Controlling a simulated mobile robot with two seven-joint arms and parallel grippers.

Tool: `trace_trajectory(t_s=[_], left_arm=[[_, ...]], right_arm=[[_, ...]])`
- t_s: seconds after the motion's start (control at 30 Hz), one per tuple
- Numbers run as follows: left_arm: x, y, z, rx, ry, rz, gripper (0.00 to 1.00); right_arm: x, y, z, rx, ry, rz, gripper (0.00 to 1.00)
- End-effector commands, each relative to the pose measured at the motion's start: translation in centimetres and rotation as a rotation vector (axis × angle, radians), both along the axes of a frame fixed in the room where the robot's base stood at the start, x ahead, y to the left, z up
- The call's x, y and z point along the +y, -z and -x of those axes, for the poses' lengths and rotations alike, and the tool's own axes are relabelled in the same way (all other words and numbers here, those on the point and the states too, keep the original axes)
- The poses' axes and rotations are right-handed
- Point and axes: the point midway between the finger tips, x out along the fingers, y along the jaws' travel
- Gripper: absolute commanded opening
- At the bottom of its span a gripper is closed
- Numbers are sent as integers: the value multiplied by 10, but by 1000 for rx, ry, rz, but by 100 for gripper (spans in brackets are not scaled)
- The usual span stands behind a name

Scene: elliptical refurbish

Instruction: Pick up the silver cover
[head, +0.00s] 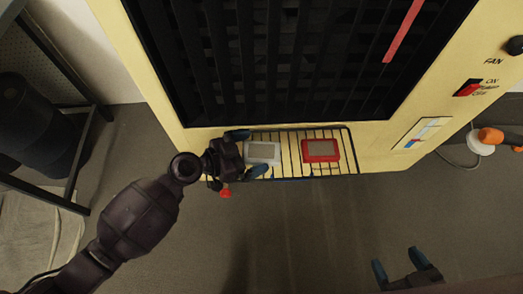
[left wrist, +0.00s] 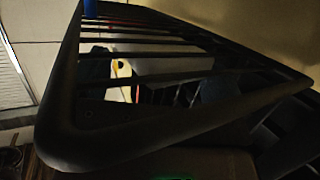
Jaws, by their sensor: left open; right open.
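The silver cover (head: 264,152) is a small pale rectangle with a greyish middle, lying on the left part of a black wire rack (head: 285,164). My left gripper (head: 249,153) is open at the cover's left end, one blue fingertip above it and one below in the head view. I cannot tell whether the fingers touch it. The left wrist view shows the rack's dark bars (left wrist: 150,120) up close and a bit of blue fingertip at the top; the cover is not clear there. My right gripper (head: 399,264) is open and empty at the lower right, away from the rack.
A red cover (head: 321,150) lies right of the silver one. The rack is on the front of a yellow cabinet (head: 385,140) with a dark grille (head: 250,60) and a red switch (head: 468,88). An orange and white object (head: 490,138) is at right. Open floor (head: 310,225) lies below.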

Motion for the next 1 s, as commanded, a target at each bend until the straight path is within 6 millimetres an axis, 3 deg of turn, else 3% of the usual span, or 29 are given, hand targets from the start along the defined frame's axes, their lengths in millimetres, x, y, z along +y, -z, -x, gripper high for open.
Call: trace_trajectory(t_s=[0.37, 0.8, 1.0], left_arm=[[-10, 5, -4, 1, 0, -1, 100], [-10, 5, -3, 2, 1, -1, 36], [-10, 4, -4, 1, 0, -1, 34]], right_arm=[[0, 1, 0, 0, 0, -2, 69], [0, 1, 0, 0, 1, -2, 69], [0, 1, 0, 0, 1, -1, 69]])
